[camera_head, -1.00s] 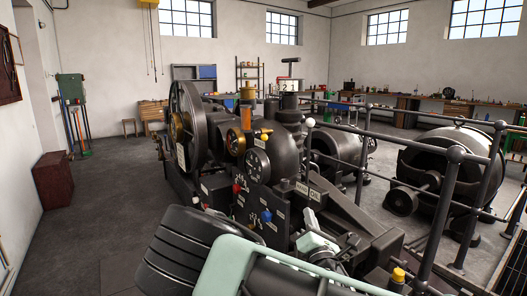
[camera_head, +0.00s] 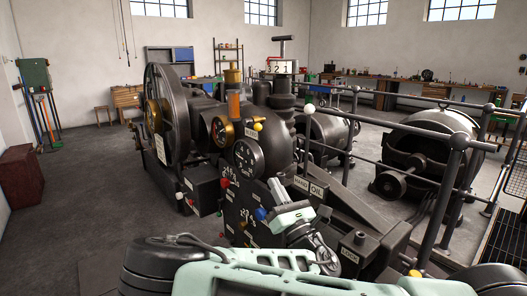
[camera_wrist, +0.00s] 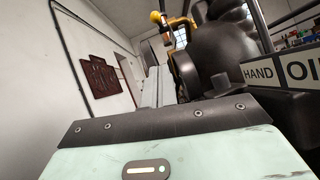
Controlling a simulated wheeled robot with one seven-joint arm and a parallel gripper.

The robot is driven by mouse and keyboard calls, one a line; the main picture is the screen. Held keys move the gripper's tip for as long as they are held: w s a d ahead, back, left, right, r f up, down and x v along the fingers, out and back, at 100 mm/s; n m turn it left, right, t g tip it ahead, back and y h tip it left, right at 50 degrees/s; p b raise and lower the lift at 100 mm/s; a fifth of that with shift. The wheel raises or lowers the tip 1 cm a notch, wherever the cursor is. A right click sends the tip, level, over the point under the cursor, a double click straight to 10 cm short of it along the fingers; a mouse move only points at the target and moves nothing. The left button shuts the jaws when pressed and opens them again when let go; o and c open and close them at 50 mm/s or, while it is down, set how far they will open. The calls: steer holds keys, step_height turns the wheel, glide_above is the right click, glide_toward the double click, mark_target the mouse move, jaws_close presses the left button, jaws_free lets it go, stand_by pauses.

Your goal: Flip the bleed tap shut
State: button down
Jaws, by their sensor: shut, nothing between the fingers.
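A small tap with a yellow ball end (camera_head: 257,126) sticks out beside the brass-rimmed fitting on the dark machine (camera_head: 275,140). No label that I can read names it as the bleed tap. A yellow ball (camera_wrist: 155,16) also shows at the top of the wrist view, in front of brass parts. My gripper (camera_head: 276,187) is shut and empty. It is in front of the machine, below and a little right of the yellow ball and apart from it. In the wrist view my closed fingers (camera_wrist: 160,88) point up toward the yellow ball.
A red knob (camera_head: 224,183) and a blue knob (camera_head: 261,214) sit on the machine's front panel, close left of my gripper. A plate reading HAND OIL (camera_head: 309,188) is just right of it. A dark railing (camera_head: 440,205) stands to the right. The floor at left is open.

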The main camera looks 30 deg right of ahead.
steer(key=p, duration=0.4)
glide_toward(252, 125)
steer(key=w+f, duration=0.2)
steer(key=shift+w+r+p, duration=0.2)
steer(key=shift+r+p, duration=0.05)
steer(key=shift+r, duration=0.7)
steer(key=shift+w+r+p, duration=0.2)
steer(key=shift+w+r, duration=0.05)
steer(key=shift+r, duration=0.7)
